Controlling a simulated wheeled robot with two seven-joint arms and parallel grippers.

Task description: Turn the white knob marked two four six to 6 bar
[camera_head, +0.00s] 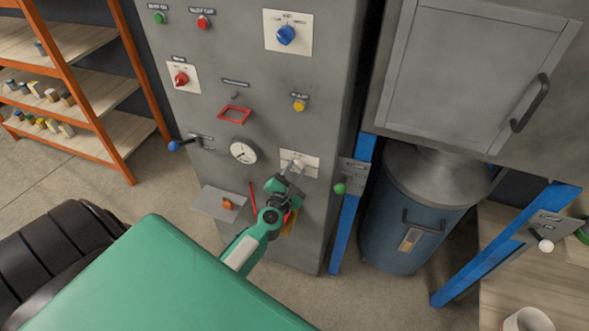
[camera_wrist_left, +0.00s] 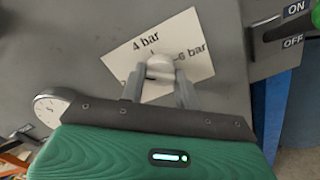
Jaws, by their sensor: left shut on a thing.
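The white knob (camera_wrist_left: 160,66) sits on a pale plate (camera_wrist_left: 199,52) on the grey cabinet front. In the left wrist view the plate reads "4 bar" at its top and "6 bar" to the right; the label at its lower left is mostly hidden by a finger. My left gripper (camera_wrist_left: 159,82) is shut on the knob, one finger on each side. In the head view the left gripper (camera_head: 292,172) is at the same plate (camera_head: 310,160), hiding most of the knob. Which mark the knob points at I cannot tell. My right gripper is not in view.
A round gauge (camera_head: 243,151) is left of the plate. A green-knobbed lever (camera_head: 340,188) stands close at the right, on a blue post (camera_head: 344,235). A red frame (camera_head: 235,114) and a yellow button (camera_head: 299,105) are above. A small shelf (camera_head: 212,207) juts out lower left.

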